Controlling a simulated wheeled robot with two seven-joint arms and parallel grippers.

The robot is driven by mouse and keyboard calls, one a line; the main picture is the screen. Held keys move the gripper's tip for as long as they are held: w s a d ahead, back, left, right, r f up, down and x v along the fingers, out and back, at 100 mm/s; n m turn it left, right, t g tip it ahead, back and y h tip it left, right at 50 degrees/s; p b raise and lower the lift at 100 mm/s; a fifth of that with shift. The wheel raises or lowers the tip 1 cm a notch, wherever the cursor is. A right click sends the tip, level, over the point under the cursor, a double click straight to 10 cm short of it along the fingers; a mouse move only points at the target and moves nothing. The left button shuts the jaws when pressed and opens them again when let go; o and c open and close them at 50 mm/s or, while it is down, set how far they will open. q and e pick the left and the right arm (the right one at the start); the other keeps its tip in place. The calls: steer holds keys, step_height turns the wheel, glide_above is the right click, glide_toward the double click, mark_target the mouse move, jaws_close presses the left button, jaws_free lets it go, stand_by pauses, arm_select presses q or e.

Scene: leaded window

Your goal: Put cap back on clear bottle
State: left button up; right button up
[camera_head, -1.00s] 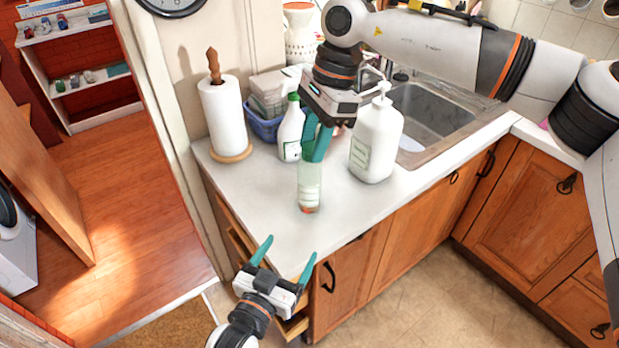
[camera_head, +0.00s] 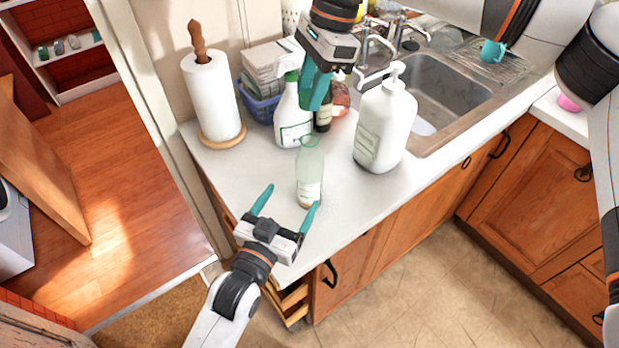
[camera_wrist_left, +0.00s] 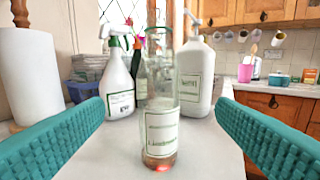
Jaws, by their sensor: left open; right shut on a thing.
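The clear bottle (camera_head: 309,175) stands upright on the white counter, greenish, with a pale label and an open-looking top. It stands in the middle of the left wrist view (camera_wrist_left: 161,125), between and beyond the two teal fingers. My left gripper (camera_head: 290,198) is open and empty, low in front of the bottle, not touching it. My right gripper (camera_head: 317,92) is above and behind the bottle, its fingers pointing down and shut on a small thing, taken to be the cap. The fingers hide it, so I cannot make out its shape.
A white pump bottle (camera_head: 384,125) stands right of the clear bottle. A spray bottle (camera_head: 293,118) and a dark bottle (camera_head: 323,117) stand behind. A paper towel roll (camera_head: 212,100) is back left. The sink (camera_head: 447,95) is right. The front counter is clear.

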arm_select(q)
steer(key=x, duration=1.2)
steer(key=shift+w, duration=0.2)
arm_select(e)
steer(key=shift+w+f, duration=0.15)
steer(key=shift+w, duration=0.15)
arm_select(q)
steer(key=shift+c, duration=0.2)
steer(key=c, duration=1.4)
steer(key=shift+c, duration=0.2)
arm_select(e)
glide_above(308, 133)
steer(key=shift+w+d+f, duration=0.1)
steer(key=shift+d+f, duration=0.05)
steer(key=shift+f, duration=1.1)
steer(key=shift+w+d+f, duration=0.1)
steer(key=shift+d+f, duration=0.05)
steer(key=shift+f, duration=1.05)
steer(key=shift+f, duration=0.9)
steer(key=shift+f, duration=0.55)
